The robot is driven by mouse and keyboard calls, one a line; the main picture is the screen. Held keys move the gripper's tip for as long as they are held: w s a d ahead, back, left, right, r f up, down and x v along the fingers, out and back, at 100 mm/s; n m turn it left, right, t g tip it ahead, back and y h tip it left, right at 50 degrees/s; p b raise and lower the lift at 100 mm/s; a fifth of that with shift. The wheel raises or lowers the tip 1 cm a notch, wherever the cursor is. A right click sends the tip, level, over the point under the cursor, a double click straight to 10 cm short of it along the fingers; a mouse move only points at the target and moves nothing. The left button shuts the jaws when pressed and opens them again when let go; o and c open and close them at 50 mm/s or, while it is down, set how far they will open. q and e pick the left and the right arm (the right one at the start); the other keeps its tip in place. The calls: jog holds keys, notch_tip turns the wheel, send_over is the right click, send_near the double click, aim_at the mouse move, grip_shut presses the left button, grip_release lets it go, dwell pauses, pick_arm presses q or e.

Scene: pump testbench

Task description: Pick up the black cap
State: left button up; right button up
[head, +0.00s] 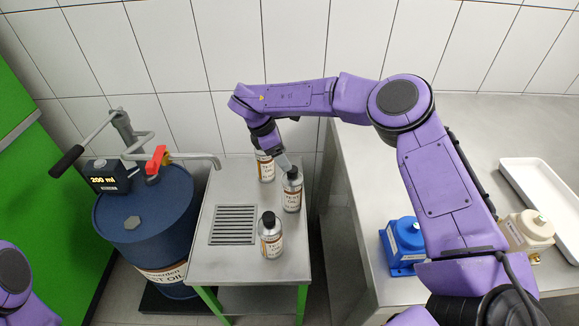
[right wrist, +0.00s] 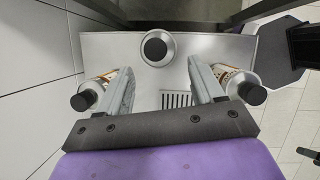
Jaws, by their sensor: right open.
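In the right wrist view, side bottles show outside the fingers. My left gripper is out of view.
A blue oil drum (head: 150,225) with a hand pump and spout (head: 205,157) stands left of the small table, beside a drain grate (head: 233,225). A larger steel bench on the right holds a blue device (head: 403,245), a beige device (head: 528,230) and a white tray (head: 545,195).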

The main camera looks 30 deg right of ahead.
aim_at(292, 172)
jog(key=x, duration=0.2)
jog(key=p+x, duration=0.1)
jog(key=x, duration=0.1)
jog(key=p+x, duration=0.1)
jog(key=x, duration=0.1)
jog(key=shift+w+d+f, duration=0.1)
jog(key=shift+w+d, duration=0.2)
jog(key=shift+w, duration=0.05)
jog(key=shift+s+d+f, duration=0.1)
jog(key=shift+d+f, duration=0.05)
jog(key=shift+f, duration=0.1)
jog(key=c, duration=1.2)
jog(key=shift+r, duration=0.1)
